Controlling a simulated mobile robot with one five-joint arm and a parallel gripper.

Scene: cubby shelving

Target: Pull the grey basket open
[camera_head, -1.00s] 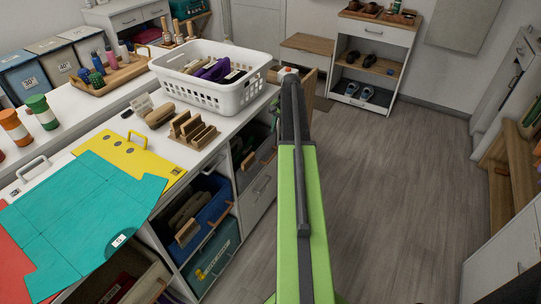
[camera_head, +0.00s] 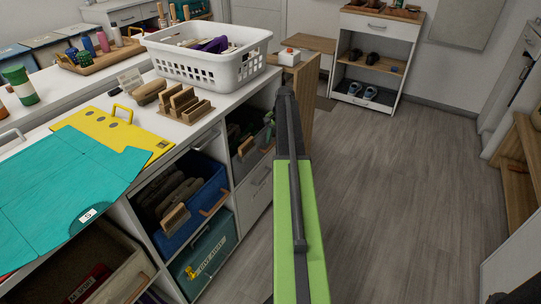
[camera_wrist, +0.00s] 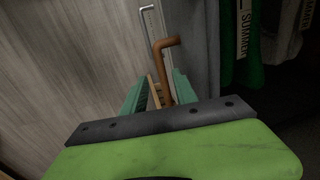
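The grey basket (camera_head: 243,148) sits in the upper right cubby of the near unit, dark inside, its front partly hidden by my arm. In the wrist view its grey wall (camera_wrist: 203,45) runs beside dark and green contents labelled "SUMMER". Its brown bar handle (camera_wrist: 167,62) sticks out from the front. My gripper (camera_wrist: 160,90) has its two green fingers apart, one on each side of the handle's near end. Contact cannot be told. In the head view my gripper (camera_head: 269,122) is small and mostly hidden at the basket's front.
A blue basket (camera_head: 205,192) and a teal "GIVE AWAY" basket (camera_head: 208,258) fill cubbies to the left. A white drawer (camera_head: 257,190) lies below the grey basket. A white laundry basket (camera_head: 205,68) stands on the counter. The floor (camera_head: 370,200) to the right is clear.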

